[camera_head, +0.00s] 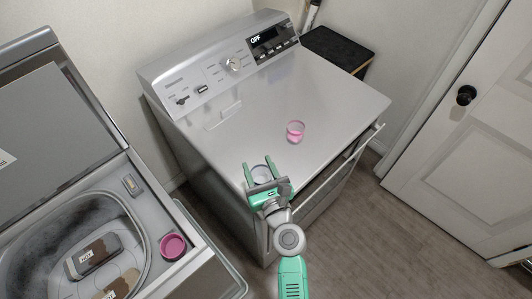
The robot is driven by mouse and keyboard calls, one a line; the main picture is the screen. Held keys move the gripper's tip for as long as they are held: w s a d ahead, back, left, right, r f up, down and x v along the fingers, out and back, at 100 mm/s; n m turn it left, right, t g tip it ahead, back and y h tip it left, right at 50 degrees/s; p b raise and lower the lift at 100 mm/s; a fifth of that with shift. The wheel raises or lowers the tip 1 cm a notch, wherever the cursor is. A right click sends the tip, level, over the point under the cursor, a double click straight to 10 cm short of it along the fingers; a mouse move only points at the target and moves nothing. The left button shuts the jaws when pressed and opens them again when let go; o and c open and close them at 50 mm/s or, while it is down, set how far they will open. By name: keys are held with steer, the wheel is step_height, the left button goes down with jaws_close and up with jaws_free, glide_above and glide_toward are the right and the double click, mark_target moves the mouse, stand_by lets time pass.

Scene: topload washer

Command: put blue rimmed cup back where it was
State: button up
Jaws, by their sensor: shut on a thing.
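My gripper (260,172) is green and sits over the front edge of the dryer-like machine's top. A small pale cup (262,174) with a bluish rim is between its two fingers, and they are shut on it. The lower part of this cup is hidden behind the gripper body. I cannot tell whether the cup touches the top. A clear cup with pink contents (295,132) stands on the machine top (330,95), right of and behind my gripper.
An open top-load washer (150,190) is at the left, with a pink cup (173,247) on its near right corner. A control panel (230,65) lines the back of the machine top. A dark stool (338,48) and a white door (470,140) are at the right. Most of the top is clear.

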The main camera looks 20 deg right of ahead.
steer(key=w+d+b, duration=0.1)
steer(key=w, duration=0.2)
steer(key=w+d, duration=0.2)
steer(key=w, duration=0.1)
steer(key=w+d+f+b, duration=0.1)
steer(key=w, duration=0.2)
steer(key=shift+w+d+b, duration=0.15)
steer(key=shift+d+b, duration=0.15)
steer(key=shift+b, duration=0.05)
steer(key=shift+f+b, duration=1.1)
steer(key=shift+f, duration=0.65)
steer(key=shift+f, duration=0.15)
steer(key=o, duration=1.2)
steer(key=shift+r, duration=0.25)
steer(key=s+p, duration=0.1)
steer(key=s, duration=0.7)
steer(key=s+p, duration=0.1)
steer(key=s, duration=0.3)
steer(key=shift+a+f+p, duration=0.1)
steer(key=shift+a+p, duration=0.2)
